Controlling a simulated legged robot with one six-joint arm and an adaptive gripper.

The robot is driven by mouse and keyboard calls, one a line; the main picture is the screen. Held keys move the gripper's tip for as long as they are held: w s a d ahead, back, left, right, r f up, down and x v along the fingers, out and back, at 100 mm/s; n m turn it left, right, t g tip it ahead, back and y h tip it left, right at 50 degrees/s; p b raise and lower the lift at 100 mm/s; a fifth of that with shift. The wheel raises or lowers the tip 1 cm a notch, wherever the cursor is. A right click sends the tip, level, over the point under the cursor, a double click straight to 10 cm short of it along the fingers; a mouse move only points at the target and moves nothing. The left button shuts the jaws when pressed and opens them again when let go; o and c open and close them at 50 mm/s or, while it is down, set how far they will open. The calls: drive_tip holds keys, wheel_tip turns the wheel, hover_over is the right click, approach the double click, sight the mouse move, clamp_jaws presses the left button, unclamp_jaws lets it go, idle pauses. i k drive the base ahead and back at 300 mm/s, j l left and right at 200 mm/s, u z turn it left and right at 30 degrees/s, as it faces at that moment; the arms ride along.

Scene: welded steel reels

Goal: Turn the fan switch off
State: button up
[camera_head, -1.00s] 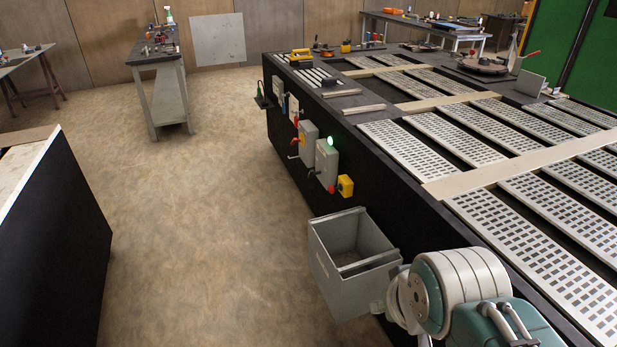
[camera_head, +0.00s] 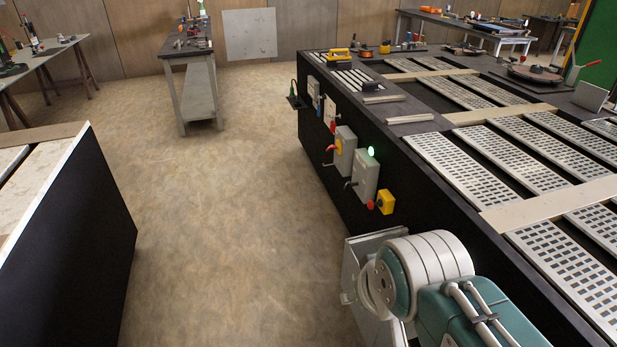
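Several control boxes are fixed to the dark side of the long bench. One grey box (camera_head: 365,177) has a lit green lamp (camera_head: 371,152) on top, a lever at its left and a red knob at its lower right. A second grey box (camera_head: 346,151) behind it has a red handle. White plates (camera_head: 330,112) are farther along. I cannot tell which is the fan switch; no label is readable. My folded arm shows at bottom right, but my gripper is out of view.
A grey bin (camera_head: 354,272) stands against the bench side, partly behind my arm. The long bench (camera_head: 465,222) carries slotted panels. A dark-sided table (camera_head: 90,220) stands at left. Between them the floor (camera_head: 225,215) is clear. A narrow workbench (camera_head: 203,88) stands farther back.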

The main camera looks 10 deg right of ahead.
sight(348, 184)
drive_tip(key=i+j+u, duration=0.1)
drive_tip(key=i+u, duration=0.2)
drive_tip(key=i, duration=1.15)
drive_tip(key=i+z, duration=0.25)
drive_tip(key=i+j+z, duration=0.2)
drive_tip(key=i, duration=0.3)
drive_tip(key=i+j+z, duration=0.25)
drive_tip(key=i+l, duration=0.05)
drive_tip(key=i, duration=0.05)
